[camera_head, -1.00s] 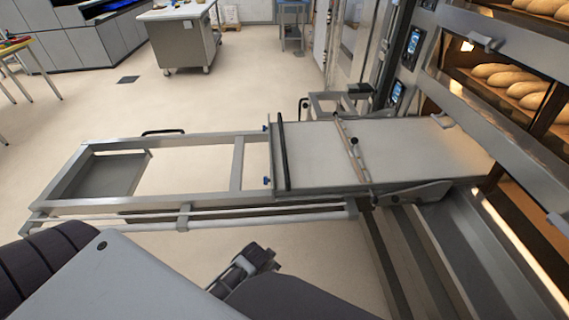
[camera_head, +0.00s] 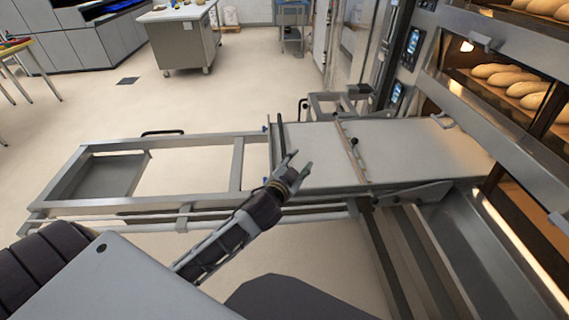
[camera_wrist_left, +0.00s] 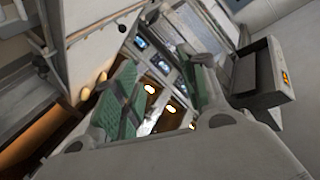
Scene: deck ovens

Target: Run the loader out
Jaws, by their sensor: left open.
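The loader is a long steel frame (camera_head: 237,160) with a pale flat belt (camera_head: 318,145) on its right part. The belt reaches right, up to the oven (camera_head: 520,130). A dark upright bar (camera_head: 280,132) stands across the belt's left end, and a thin crossbar (camera_head: 353,150) spans it farther right. My left gripper (camera_head: 300,162) is open and empty beside the bar's near end, over the belt's near left corner. I cannot tell whether it touches the bar. In the left wrist view its green finger pads (camera_wrist_left: 160,97) are apart with nothing between them. My right gripper is out of view.
Loaves (camera_head: 505,78) lie in the oven decks at the right. A wheeled cabinet (camera_head: 180,40) and a blue stand (camera_head: 291,28) are at the back. The floor (camera_head: 200,105) beyond the loader is clear.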

